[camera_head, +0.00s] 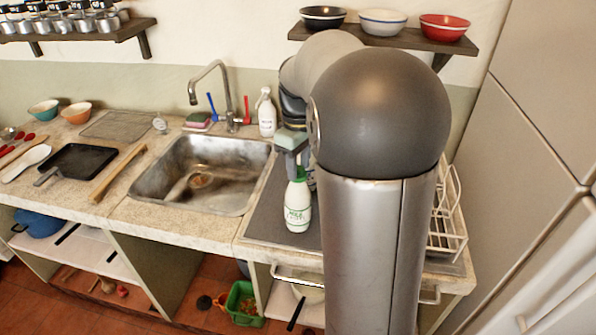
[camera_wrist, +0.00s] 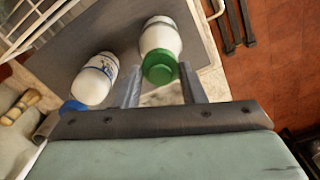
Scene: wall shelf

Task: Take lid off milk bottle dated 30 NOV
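A white milk bottle with a green label (camera_head: 298,208) stands upright on the grey mat right of the sink. In the wrist view this bottle (camera_wrist: 160,34) has a green lid (camera_wrist: 160,68) on. My gripper (camera_wrist: 160,70) is open over it, with one finger on each side of the lid and gaps showing. In the head view my gripper (camera_head: 297,165) is just above the bottle's top. A second white bottle with blue print (camera_wrist: 97,80) stands to the left in the wrist view. A blue round part (camera_wrist: 72,106), perhaps its lid, shows at its lower end. No date is readable.
A white dish rack (camera_head: 447,215) stands right of the mat (camera_head: 265,215); its wires (camera_wrist: 40,25) show close to the second bottle. The sink (camera_head: 205,175) with its tap (camera_head: 222,90) is left. A white dispenser bottle (camera_head: 266,112) stands behind. My arm hides much of the counter.

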